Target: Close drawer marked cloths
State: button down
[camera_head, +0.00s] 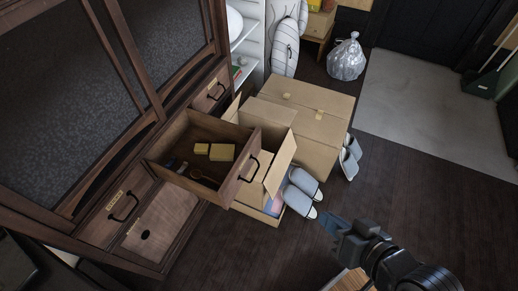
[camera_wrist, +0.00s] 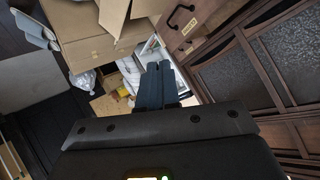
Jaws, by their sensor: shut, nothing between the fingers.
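A wooden drawer (camera_head: 240,180) stands pulled out from the dark cabinet in the head view. It has a dark curved handle, and small yellow blocks and a few slim items lie in it. I cannot read its label. Another drawer front (camera_head: 116,208) at lower left has a dark handle and a small label and sits flush. A third front (camera_head: 210,94) with a handle sits farther back. My gripper (camera_head: 327,222) is shut and empty, right of the open drawer and apart from it. Its closed fingers (camera_wrist: 157,84) show in the wrist view, near a labelled drawer front (camera_wrist: 190,22).
Open cardboard boxes (camera_head: 312,125) stand right behind the open drawer, with one flap close to its front. Grey slippers (camera_head: 303,184) lie beside the boxes. A silver bag (camera_head: 346,60) and a pale mat (camera_head: 430,110) are farther back.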

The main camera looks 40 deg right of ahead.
jog(key=w+d+f+m+g+y, duration=0.25)
jog(key=w+f+m, duration=0.2)
jog(key=w, duration=0.55)
jog(key=y, duration=0.3)
send_near(251, 150)
jog(key=shift+m+g, duration=0.25)
jog(key=shift+m, duration=0.2)
jog(key=b+x, duration=0.1)
jog(key=x, duration=0.4)
jog(key=shift+w+f, duration=0.1)
jog(key=shift+f, duration=0.05)
jog(key=shift+w+a, duration=0.2)
jog(key=shift+w, duration=0.1)
